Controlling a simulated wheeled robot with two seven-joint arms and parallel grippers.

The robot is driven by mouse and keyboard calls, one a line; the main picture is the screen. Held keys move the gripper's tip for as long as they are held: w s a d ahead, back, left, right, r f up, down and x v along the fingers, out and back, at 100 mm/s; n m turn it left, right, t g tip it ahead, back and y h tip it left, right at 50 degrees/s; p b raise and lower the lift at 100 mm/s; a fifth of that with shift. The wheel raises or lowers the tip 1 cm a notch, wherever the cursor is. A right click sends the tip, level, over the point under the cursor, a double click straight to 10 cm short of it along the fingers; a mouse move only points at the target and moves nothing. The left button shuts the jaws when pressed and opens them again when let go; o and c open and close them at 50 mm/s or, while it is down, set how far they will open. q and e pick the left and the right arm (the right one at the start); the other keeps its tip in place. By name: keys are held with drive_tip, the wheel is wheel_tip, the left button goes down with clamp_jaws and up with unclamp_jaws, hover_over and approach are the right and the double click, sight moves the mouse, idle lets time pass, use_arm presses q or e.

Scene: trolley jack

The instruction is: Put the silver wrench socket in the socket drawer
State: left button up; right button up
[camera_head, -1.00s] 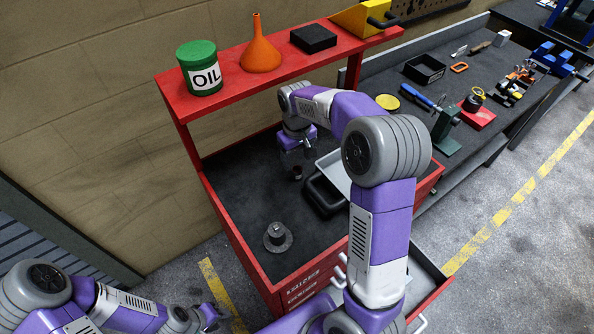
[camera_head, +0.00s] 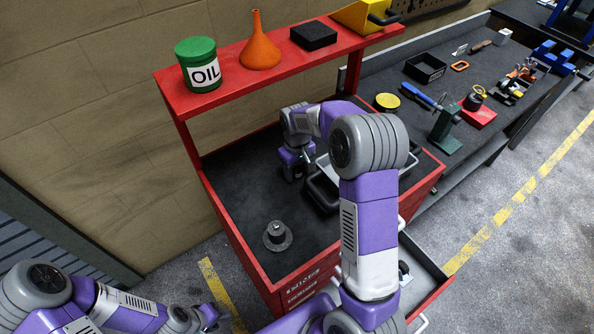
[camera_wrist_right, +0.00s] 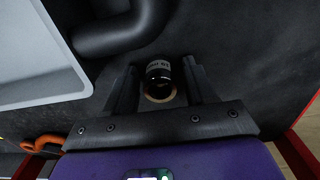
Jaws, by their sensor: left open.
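My right gripper (camera_head: 291,176) is lowered over the black top of the red trolley (camera_head: 247,268). In the head view my gripper hides this cylinder. I cannot make out a clearly silver socket. A drawer (camera_head: 433,272) stands open at the trolley's right front, partly hidden by my right arm; a small dark thing lies in it. My left gripper (camera_head: 208,316) is open at the lower left, away from the trolley.
A flanged metal hub (camera_head: 277,237) sits nearer the front. The red shelf (camera_head: 222,98) above holds an oil can (camera_head: 199,65) and orange funnel (camera_head: 260,45). The trolley top's left side is clear.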

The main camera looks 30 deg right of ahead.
clamp_jaws()
drive_tip(key=shift+r, duration=0.1)
wheel_tip(320, 180, up, 10)
drive_tip(key=shift+f+p, duration=0.1)
drive_tip(key=shift+p, duration=0.55)
